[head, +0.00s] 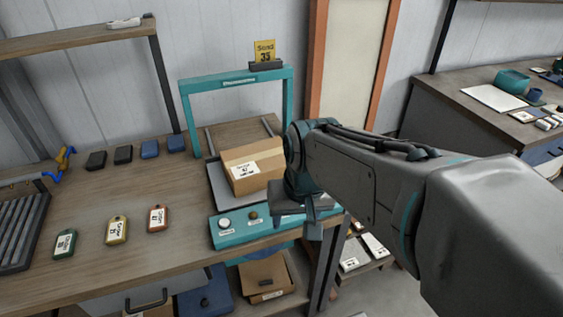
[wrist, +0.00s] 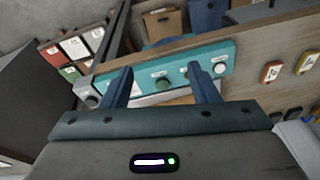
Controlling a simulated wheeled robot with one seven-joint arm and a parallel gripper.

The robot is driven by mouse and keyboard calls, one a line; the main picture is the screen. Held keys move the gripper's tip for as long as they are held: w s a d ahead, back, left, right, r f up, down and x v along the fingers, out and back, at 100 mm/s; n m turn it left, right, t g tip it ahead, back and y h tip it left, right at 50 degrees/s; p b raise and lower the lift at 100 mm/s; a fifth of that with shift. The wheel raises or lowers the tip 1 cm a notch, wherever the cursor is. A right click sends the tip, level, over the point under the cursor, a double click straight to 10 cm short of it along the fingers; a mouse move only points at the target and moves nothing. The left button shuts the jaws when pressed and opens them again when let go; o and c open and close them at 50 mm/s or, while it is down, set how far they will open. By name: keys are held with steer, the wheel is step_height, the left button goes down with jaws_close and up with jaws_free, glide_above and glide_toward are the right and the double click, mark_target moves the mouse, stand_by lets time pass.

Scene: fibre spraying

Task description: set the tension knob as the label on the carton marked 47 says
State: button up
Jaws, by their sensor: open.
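The cardboard carton (head: 254,169) stands on the grey plate under the teal frame. Its white label (head: 246,171) appears to show 47; the smaller print is unreadable. I cannot read which is the tension knob. My gripper (wrist: 161,76) is open and empty, over the panel.
Green (head: 65,243), yellow (head: 117,230) and red (head: 158,218) tags lie on the table at left. A yellow sign (head: 265,52) reading 35 tops the teal frame (head: 186,118). A dark rack (head: 20,230) stands far left. Bins sit below the table.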

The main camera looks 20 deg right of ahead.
steer(key=w+d+r+m+g+y+p, duration=0.2)
steer(key=w+d+m+p, duration=0.2)
steer(key=w+d+m, duration=0.55)
steer(key=w+d+f+m+y+p, duration=0.2)
steer(key=w+d+f+m+p, duration=0.15)
steer(key=w+d+m, duration=0.4)
steer(key=shift+n+g, duration=0.3)
steer(key=shift+n, duration=0.4)
steer(key=x, duration=0.8)
steer(key=d+p+x, duration=0.1)
steer(key=x, duration=0.4)
steer(key=shift+w+d+f, duration=0.1)
steer(key=shift+f, duration=0.15)
steer(key=c, duration=1)
